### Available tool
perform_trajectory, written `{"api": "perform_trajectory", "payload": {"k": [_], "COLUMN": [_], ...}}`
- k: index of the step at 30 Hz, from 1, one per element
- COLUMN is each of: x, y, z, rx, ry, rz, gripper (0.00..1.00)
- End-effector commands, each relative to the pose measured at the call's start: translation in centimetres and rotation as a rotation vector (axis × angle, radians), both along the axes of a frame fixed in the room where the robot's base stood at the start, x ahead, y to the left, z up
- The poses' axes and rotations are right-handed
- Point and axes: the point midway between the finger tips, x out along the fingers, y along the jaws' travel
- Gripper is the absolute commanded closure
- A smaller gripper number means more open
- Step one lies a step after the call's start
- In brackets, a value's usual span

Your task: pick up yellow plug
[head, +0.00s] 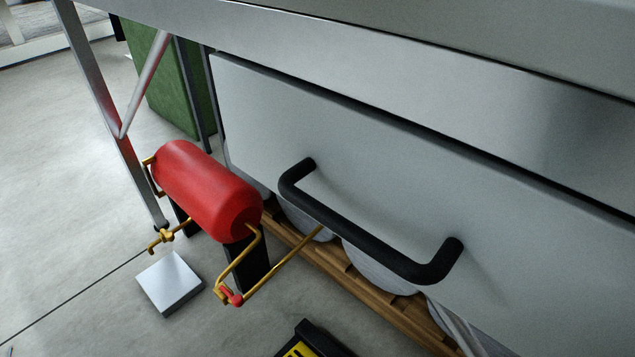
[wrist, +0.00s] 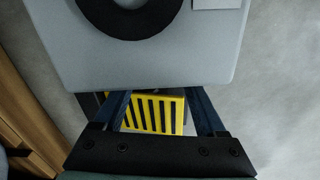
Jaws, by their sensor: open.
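A yellow piece with black slots (wrist: 150,112) shows between my gripper's fingers in the wrist view. I cannot tell whether it is the yellow plug, and no separate plug shape shows. My gripper (wrist: 158,95) has two dark blue fingers, spread apart, with no clear contact on the yellow piece. The fingertips end by the lower edge of a pale grey panel (wrist: 205,60). In the head view a yellow and black slotted thing (head: 299,350) is cut off by the bottom edge. My gripper is not clearly visible there.
A large grey drawer front (head: 420,180) with a black handle (head: 365,232) fills the head view's right. A red cylinder (head: 205,190) with brass pipes stands left of it. A white square plate (head: 170,283) lies on the floor. Open floor shows at left.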

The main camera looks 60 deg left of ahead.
Motion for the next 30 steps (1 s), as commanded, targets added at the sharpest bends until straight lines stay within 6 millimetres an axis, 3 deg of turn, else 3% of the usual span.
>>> {"api": "perform_trajectory", "payload": {"k": [1, 7, 17, 30], "x": [0.0, 0.0, 0.0, 0.0], "y": [0.1, 0.3, 0.3, 0.3], "z": [-1.2, -3.5, -3.8, -3.8], "rx": [0.000, 0.000, 0.001, 0.000], "ry": [0.000, 0.000, 0.000, 0.000], "rz": [0.001, 0.000, 0.000, 0.000], "gripper": [0.27, 0.27, 0.27, 1.00]}}
